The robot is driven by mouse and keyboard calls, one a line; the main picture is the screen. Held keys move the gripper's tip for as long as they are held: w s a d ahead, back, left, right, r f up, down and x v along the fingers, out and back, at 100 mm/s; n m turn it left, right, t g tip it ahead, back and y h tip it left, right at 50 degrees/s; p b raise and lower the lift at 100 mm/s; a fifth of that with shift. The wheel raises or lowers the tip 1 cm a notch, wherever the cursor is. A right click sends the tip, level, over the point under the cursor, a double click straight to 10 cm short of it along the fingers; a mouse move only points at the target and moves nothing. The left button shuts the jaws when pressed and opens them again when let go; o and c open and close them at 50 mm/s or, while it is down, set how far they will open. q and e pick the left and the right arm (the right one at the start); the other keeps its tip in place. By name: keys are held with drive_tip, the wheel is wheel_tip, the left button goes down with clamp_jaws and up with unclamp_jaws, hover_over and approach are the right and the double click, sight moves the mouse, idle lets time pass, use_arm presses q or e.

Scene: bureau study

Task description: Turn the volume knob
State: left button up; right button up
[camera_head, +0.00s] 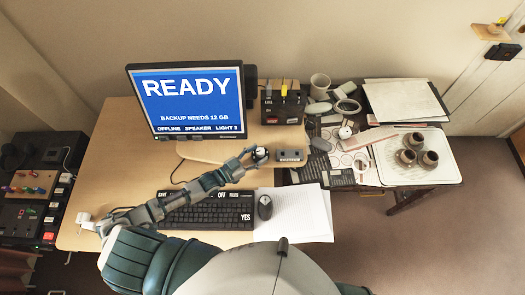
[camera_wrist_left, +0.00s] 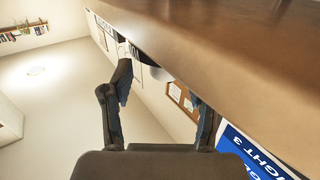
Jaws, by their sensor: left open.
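My left gripper (camera_head: 253,156) reaches in from the left over the desk, below the monitor. It also shows in the left wrist view (camera_wrist_left: 163,84), its two dark fingers spread apart. A small round pale-and-dark piece (camera_head: 261,153) shows at the fingertips in the head view. It may be the volume knob, but I cannot tell it surely from the fingertips. No grip on anything is visible. My right gripper is not in view.
The monitor (camera_head: 188,95) reads READY and "SPEAKER". A small grey device (camera_head: 290,156) lies right of the gripper. The keyboard (camera_head: 210,213) and mouse (camera_head: 265,207) are in front. A dark box with switches (camera_head: 282,105) stands behind. The right side table holds papers, a mug (camera_head: 320,86) and pots.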

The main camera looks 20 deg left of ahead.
use_arm(q)
drive_tip(key=shift+w+d+f, duration=0.1)
drive_tip(key=shift+w+d, duration=0.15)
drive_tip(key=shift+w, duration=0.6)
drive_tip(key=shift+w+a, duration=0.2)
drive_tip(key=shift+d, duration=0.1)
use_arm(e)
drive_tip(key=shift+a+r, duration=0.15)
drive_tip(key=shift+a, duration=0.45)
